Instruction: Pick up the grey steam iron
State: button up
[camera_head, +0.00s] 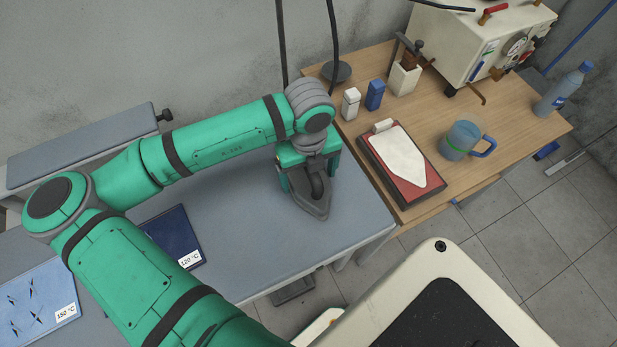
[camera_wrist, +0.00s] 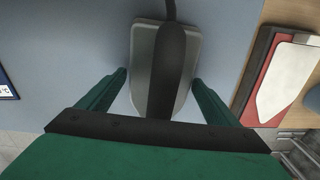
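The grey steam iron (camera_head: 318,208) sits on the grey ironing surface near its right end, nose toward the front. Its grey body and dark handle (camera_wrist: 170,65) show in the wrist view. My gripper (camera_head: 308,178) is down over the iron, pointing downward. In the wrist view my gripper (camera_wrist: 160,78) has its green fingers spread, one on each side of the iron. The right finger looks very close to the iron's edge; I cannot tell if it touches. The rear of the iron is partly hidden by my gripper.
A red board (camera_head: 436,182) with a white iron-shaped plate (camera_head: 400,155) lies on the wooden table at right. A blue mug (camera_head: 460,138), a bottle (camera_head: 565,88), small white and blue containers and a cream machine (camera_head: 470,45) stand there.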

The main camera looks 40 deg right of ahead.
jog(key=c, duration=1.5)
jog(key=shift+r, duration=0.1)
jog(key=shift+c, duration=1.4)
